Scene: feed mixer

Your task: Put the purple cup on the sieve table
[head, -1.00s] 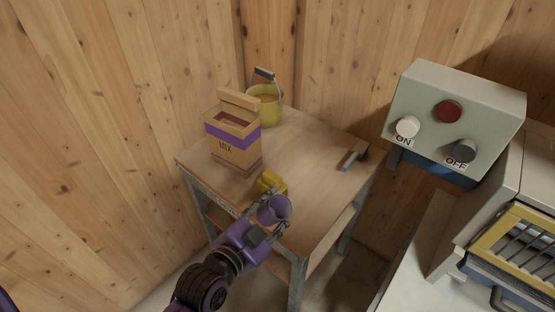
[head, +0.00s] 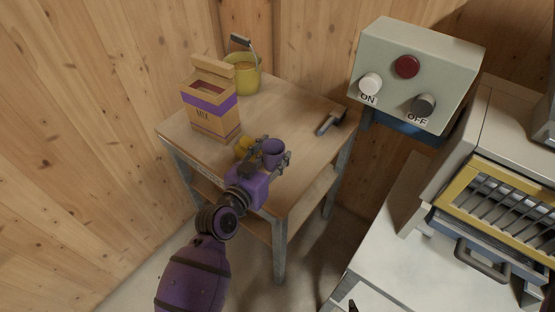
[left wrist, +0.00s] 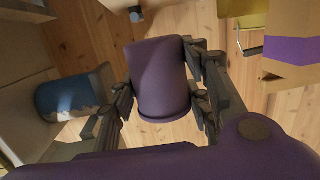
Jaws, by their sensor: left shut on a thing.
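The purple cup (head: 273,153) is held between the fingers of my left gripper (head: 275,149), over the front part of the wooden table (head: 290,110) in the head view. Its open rim faces up there. In the left wrist view the cup (left wrist: 160,75) fills the space between the two dark fingers (left wrist: 160,95), which press on its sides. Whether the cup's base touches the tabletop cannot be told. My right gripper is not clearly seen.
A scoop-like tool (head: 331,122) lies at the table's right. A control box (head: 418,72) stands further right, above a pale surface (head: 385,235).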

